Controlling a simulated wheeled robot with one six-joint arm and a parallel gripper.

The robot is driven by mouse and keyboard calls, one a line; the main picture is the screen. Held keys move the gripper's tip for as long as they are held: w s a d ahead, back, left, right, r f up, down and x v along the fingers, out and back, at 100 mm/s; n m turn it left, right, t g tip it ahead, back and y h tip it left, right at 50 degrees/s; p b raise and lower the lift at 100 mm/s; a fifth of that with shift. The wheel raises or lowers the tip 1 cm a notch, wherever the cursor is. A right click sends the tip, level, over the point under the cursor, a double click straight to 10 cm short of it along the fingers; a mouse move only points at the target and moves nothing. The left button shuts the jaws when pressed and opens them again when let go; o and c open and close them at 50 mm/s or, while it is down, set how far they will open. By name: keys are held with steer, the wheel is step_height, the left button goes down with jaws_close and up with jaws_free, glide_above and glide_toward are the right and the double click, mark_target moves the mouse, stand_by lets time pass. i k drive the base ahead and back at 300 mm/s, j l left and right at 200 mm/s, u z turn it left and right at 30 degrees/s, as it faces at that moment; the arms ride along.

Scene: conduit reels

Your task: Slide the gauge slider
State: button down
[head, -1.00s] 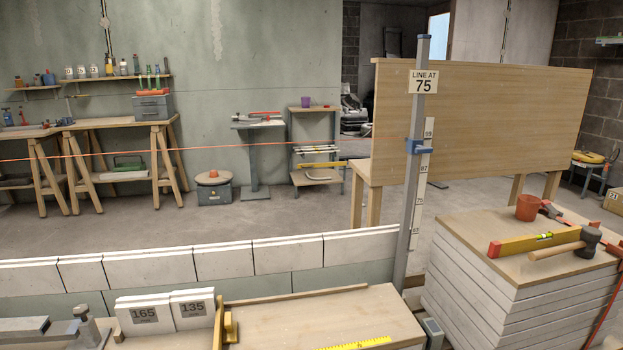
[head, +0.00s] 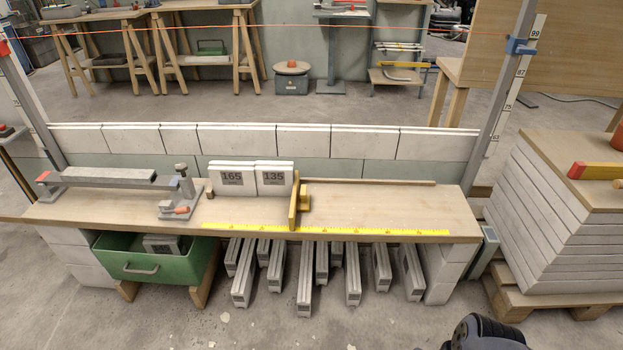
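A yellow upright stop with a small block (head: 304,203) stands on the wooden bench top (head: 380,203), at the back of a yellow measuring strip (head: 350,231). It is just right of two pale blocks marked 165 (head: 231,178) and 135 (head: 273,180). A blue slider (head: 520,47) sits on the grey upright post (head: 500,110) at the right, between the 99 and 87 marks, with the orange line running to it. I cannot tell which of the two is the gauge slider. My gripper is out of view; only a dark part of my arm shows at the bottom right.
A green bin (head: 140,262) and several grey bars (head: 304,290) are under the bench. A clamp-like device (head: 180,197) stands on the bench's left part. A stack of pale boards (head: 560,230) on a pallet stands at the right. The bench's right part is mostly clear.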

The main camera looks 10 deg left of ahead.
mark_target(300, 202)
steer(key=i+j, duration=0.15)
steer(key=j, duration=0.25)
steer(key=i+j+z, duration=0.1)
steer(key=j, duration=0.3)
steer(key=i+j+z, duration=0.1)
steer(key=j, duration=0.3)
steer(key=i+j, duration=0.2)
steer(key=j, duration=0.2)
steer(key=i+j+z, duration=0.1)
steer(key=j, duration=0.3)
steer(key=i+j, duration=0.1)
steer(key=j, duration=0.35)
steer(key=z, duration=0.05)
